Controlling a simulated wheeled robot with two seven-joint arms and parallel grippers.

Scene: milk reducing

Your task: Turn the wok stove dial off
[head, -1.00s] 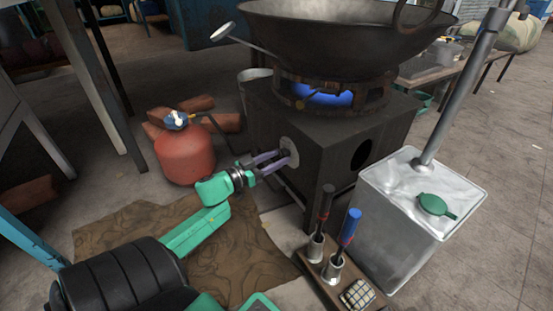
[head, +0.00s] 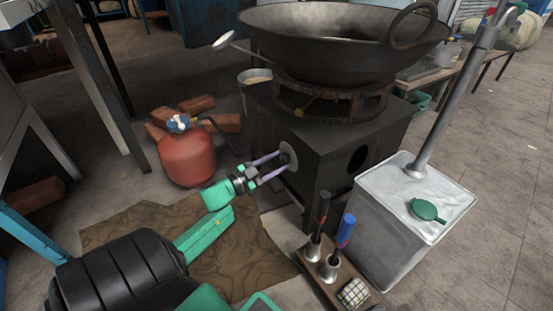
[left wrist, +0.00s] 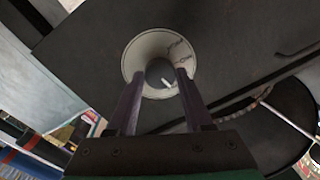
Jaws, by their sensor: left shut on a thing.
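The wok stove (head: 325,135) is a dark box with a round light plate and a dial (head: 290,156) on its front-left face. My left gripper (head: 281,162) reaches it from the left, shut on the dial. In the left wrist view the two purple fingers stand on either side of the dark dial (left wrist: 160,72), which has a white pointer mark, inside a pale ring with small lettering. The wok (head: 340,45) sits on the burner ring (head: 330,98), where no flame shows. My right gripper is not in view.
A red gas bottle (head: 187,158) with bricks behind it stands left of the stove. A metal can (head: 400,200) with a green cap stands at the right. A small holder with two handled tools (head: 345,230) is in front. Brown cloth (head: 235,265) lies below my arm.

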